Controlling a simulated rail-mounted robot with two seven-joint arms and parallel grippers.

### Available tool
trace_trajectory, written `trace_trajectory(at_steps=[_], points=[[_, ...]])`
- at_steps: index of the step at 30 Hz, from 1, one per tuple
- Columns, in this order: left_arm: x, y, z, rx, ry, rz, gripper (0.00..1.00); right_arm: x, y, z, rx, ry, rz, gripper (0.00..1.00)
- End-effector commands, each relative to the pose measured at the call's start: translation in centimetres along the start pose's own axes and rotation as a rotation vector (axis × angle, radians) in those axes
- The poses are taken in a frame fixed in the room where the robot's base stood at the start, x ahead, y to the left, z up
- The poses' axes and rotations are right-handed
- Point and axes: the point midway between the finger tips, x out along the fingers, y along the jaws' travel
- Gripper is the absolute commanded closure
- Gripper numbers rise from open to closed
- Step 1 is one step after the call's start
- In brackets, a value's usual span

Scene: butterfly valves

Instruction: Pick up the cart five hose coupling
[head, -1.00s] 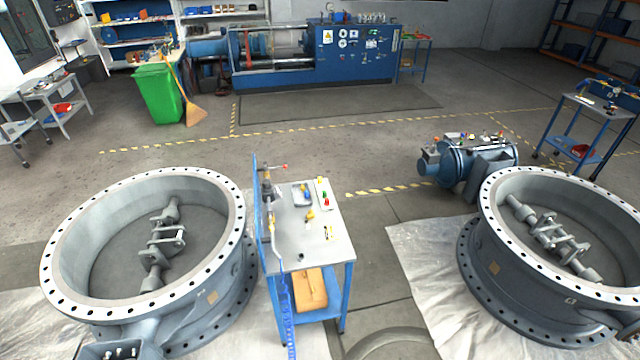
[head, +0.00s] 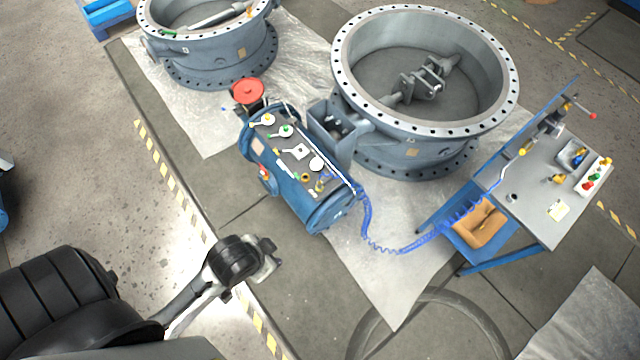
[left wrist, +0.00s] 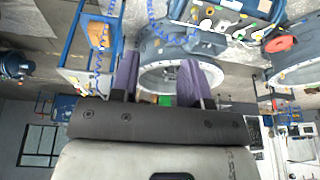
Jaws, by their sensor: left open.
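The work cart (head: 535,205) with a grey top and blue legs stands at the right in the head view. It holds a small tray, a white strip with coloured fittings (head: 593,176) and a slim hose-like fitting (head: 503,174). A blue coiled hose (head: 440,232) runs from the cart to a blue cylindrical unit (head: 296,172). I cannot tell which small part is the cart five hose coupling. My left gripper (head: 266,258) is empty, left of the cart and apart from it. Its purple fingers are spread in the left wrist view (left wrist: 158,78). My right gripper is out of view.
A large flanged valve ring (head: 425,70) stands behind the blue unit, and a second ring (head: 208,45) stands at the upper left. Pale sheets (head: 375,275) lie beneath them. A dark hose loop (head: 430,305) lies on the floor. Yellow striped tape (head: 178,185) crosses open floor.

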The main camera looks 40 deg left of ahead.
Motion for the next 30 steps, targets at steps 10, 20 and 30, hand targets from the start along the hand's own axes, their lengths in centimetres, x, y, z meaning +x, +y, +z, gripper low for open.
trace_trajectory(at_steps=[10, 20, 30], points=[[0.0, 0.1, 0.4, 0.0, -0.01, 0.002, 0.55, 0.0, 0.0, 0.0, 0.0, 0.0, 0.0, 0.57], [0.0, 0.1, 0.5, 0.0, -0.011, 0.002, 0.37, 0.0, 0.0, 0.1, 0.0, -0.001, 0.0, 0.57], [5.0, -0.4, -1.0, 0.007, 0.061, -0.015, 0.37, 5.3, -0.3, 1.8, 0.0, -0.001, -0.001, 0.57]])
